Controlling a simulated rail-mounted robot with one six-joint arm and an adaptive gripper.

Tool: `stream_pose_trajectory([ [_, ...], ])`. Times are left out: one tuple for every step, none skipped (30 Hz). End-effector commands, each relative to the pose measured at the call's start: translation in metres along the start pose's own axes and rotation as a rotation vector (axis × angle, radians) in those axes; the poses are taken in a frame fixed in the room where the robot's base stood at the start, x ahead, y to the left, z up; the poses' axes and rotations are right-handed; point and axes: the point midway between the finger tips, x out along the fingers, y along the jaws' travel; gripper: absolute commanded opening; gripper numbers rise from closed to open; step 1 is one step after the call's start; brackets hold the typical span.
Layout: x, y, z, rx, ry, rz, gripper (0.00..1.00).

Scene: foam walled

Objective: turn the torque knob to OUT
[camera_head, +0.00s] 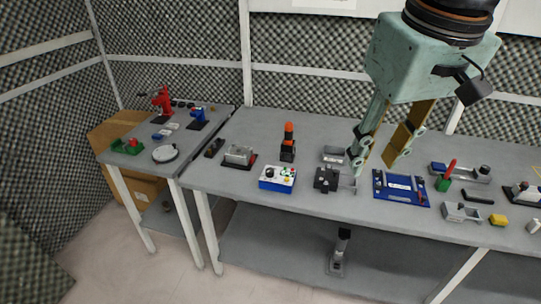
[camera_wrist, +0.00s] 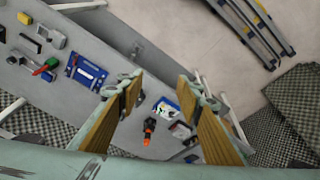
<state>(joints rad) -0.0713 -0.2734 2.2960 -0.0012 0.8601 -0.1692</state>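My gripper (camera_head: 374,161) is open and empty, pointing down above the long grey table, and in the wrist view its two fingers (camera_wrist: 160,90) stand wide apart. A blue box (camera_head: 277,179) with a white top panel carries a black knob and small coloured buttons. It stands on the table, left of my gripper, and also shows between the fingers in the wrist view (camera_wrist: 165,107). Any marking such as OUT is too small to read. I cannot tell for certain whether this black knob is the torque knob.
An orange and black upright tool (camera_head: 288,142) stands behind the blue box. A black block (camera_head: 326,180) and a blue tray (camera_head: 401,188) stand to its right, and a grey metal fixture (camera_head: 239,155) to its left. A smaller side table (camera_head: 136,160) stands far left.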

Motion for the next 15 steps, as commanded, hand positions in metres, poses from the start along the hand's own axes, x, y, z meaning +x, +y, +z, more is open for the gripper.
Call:
stream_pose_trajectory([
  [0.0, 0.0, -0.009, -0.011, -0.006, -0.002, 0.33],
  [0.001, 0.0, -0.014, -0.018, -0.009, -0.003, 0.33],
  [0.001, 0.0, -0.021, -0.028, -0.011, -0.004, 0.33],
  [0.002, 0.0, -0.026, -0.036, -0.013, -0.005, 0.33],
  [0.003, 0.0, -0.032, -0.043, -0.016, -0.006, 0.33],
  [0.004, -0.001, -0.038, -0.053, -0.019, -0.008, 0.33],
  [0.005, -0.001, -0.043, -0.059, -0.022, -0.009, 0.33],
  [0.006, -0.001, -0.048, -0.066, -0.024, -0.01, 0.33],
  [0.007, -0.001, -0.055, -0.077, -0.026, -0.011, 0.33],
  [0.009, -0.002, -0.06, -0.085, -0.029, -0.012, 0.33],
  [0.01, -0.002, -0.065, -0.092, -0.032, -0.014, 0.33],
  [0.012, -0.003, -0.071, -0.101, -0.035, -0.015, 0.33],
  [0.013, -0.003, -0.076, -0.109, -0.037, -0.016, 0.33],
  [0.015, -0.003, -0.081, -0.116, -0.04, -0.017, 0.33],
  [0.017, -0.004, -0.087, -0.126, -0.043, -0.019, 0.33],
])
